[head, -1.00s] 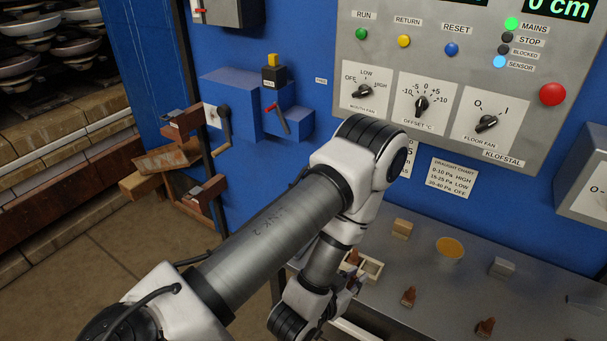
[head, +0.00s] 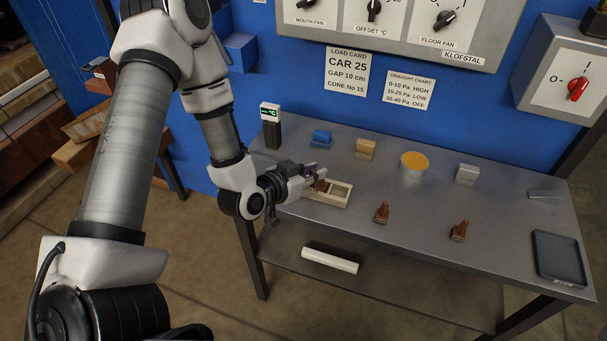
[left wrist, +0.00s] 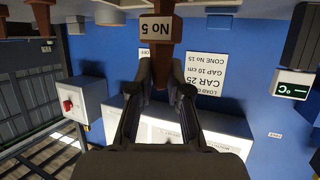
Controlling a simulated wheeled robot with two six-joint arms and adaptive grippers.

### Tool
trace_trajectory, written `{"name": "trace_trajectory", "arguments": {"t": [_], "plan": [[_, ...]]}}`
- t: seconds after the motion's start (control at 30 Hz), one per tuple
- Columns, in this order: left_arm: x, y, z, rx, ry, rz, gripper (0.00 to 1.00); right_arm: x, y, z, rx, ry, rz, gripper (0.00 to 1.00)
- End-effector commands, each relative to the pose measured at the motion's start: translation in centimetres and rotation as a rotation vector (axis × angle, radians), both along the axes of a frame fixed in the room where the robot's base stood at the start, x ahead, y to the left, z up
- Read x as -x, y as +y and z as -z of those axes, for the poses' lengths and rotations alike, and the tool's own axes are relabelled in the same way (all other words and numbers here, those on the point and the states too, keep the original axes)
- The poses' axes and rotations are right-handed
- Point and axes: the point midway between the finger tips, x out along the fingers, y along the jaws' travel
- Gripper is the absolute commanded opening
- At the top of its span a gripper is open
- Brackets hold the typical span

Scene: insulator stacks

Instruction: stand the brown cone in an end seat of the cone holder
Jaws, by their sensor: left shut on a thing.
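My left gripper (head: 312,177) is at the left end of the pale cone holder (head: 341,204). It is shut on a brown cone (head: 321,186), which stands roughly upright over the left end of the holder. I cannot tell whether its base is in the seat or just above it. In the left wrist view, which is upside down, the fingers (left wrist: 162,72) close on the brown cone (left wrist: 164,53), and its base carries a label reading No 5. The holder's middle and right openings look empty. My right gripper is not in view.
Two other brown cones (head: 381,213) (head: 458,231) stand on the grey metal table (head: 420,250), right of the holder. Behind are a blue object (head: 321,138), a tan block (head: 365,149), a yellow-topped tin (head: 413,164) and a grey block (head: 466,174). A dark tray (head: 559,257) lies far right.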

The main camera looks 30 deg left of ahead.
Motion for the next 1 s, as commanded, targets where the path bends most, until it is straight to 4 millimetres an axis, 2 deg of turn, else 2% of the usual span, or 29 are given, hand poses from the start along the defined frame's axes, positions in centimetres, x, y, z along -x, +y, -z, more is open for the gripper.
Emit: {"name": "trace_trajectory", "arguments": {"t": [0.03, 0.3, 0.4, 0.5, 0.83, 0.87, 0.9, 0.93, 1.0], "plan": [[-0.6, 1.1, -0.5, 0.003, -0.002, -0.007, 0.0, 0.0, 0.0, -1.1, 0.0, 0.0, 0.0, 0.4], [-2.4, 4.3, 0.0, 0.0, -0.001, -0.005, 0.0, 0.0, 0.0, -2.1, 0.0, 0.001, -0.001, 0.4], [-2.2, 4.1, 2.5, -0.005, 0.007, 0.002, 0.0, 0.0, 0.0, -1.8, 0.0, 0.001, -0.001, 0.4], [-2.3, 4.2, 3.8, -0.004, 0.003, 0.0, 0.0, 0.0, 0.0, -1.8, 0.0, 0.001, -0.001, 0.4], [-2.3, 4.1, 4.3, -0.001, 0.002, -0.001, 0.0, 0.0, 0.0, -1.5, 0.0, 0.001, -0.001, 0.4], [-2.3, 4.1, 4.2, -0.001, 0.001, -0.001, 0.2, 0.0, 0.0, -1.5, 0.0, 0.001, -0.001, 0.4], [-2.3, 4.1, 4.1, -0.001, 0.001, -0.001, 0.34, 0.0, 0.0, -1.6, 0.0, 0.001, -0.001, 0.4], [-2.3, 4.1, 4.1, -0.001, 0.001, -0.001, 0.42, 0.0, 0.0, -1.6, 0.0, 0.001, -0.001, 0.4], [-2.3, 4.1, 4.1, -0.001, 0.001, -0.001, 0.42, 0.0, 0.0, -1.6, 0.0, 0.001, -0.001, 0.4]]}}
